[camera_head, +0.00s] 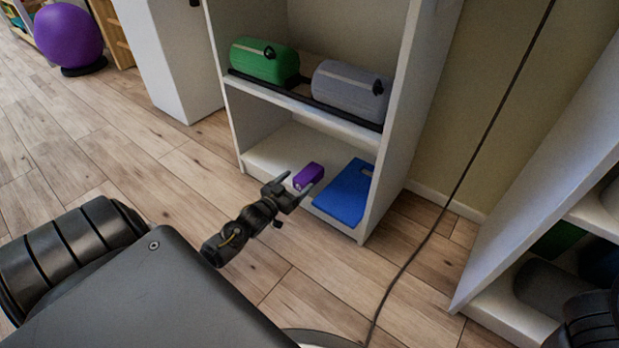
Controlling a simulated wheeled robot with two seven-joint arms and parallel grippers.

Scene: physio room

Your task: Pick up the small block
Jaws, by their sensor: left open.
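The small purple block (308,176) lies on the bottom shelf of the white shelf unit, near its front edge. My left gripper (294,184) is open at the front of that shelf. Its two fingers point toward the block, one at the left and one at the lower right of it. The block appears between or just beyond the fingertips; I cannot tell whether they touch it. My right gripper is not in view.
A blue flat item (345,190) lies right of the block on the same shelf. Green (264,61) and grey (350,90) rolls sit on the shelf above. A dark cable (440,215) crosses the right side.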

